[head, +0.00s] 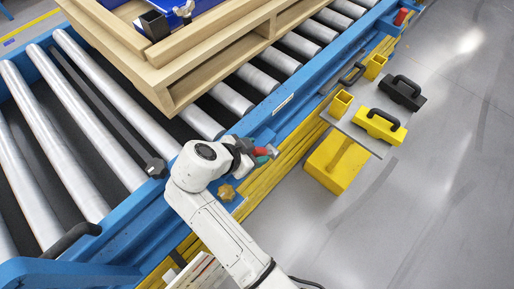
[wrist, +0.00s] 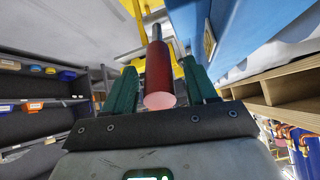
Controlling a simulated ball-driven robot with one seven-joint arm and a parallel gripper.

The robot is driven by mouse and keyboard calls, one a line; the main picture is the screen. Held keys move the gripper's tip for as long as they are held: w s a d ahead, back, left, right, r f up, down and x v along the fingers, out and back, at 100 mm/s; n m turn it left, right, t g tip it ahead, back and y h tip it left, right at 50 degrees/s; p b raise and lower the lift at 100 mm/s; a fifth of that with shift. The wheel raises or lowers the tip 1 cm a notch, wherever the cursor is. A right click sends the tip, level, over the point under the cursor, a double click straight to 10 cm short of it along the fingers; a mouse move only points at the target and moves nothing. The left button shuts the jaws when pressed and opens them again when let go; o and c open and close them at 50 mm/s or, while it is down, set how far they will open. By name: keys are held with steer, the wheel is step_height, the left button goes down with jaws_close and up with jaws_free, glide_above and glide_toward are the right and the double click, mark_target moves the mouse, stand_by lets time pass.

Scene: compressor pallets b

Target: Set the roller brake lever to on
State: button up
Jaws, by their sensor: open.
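The brake lever has a red cylindrical grip (wrist: 160,75) on a thin metal rod. In the wrist view it stands between the two teal fingers of my gripper (wrist: 158,67), its round end towards the camera. My gripper is open, with a finger on each side of the red grip and small gaps showing. In the head view the red grip (head: 261,152) shows at my gripper (head: 268,153), beside the blue conveyor frame. The lever's base is mostly hidden by my gripper, and I cannot read its on or off position.
The blue roller conveyor (head: 283,101) carries a wooden pallet (head: 175,85) close by. A yellow-brown knob (head: 227,192) sits on the frame below my wrist.

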steer(key=shift+x, duration=0.85)
jaws_close()
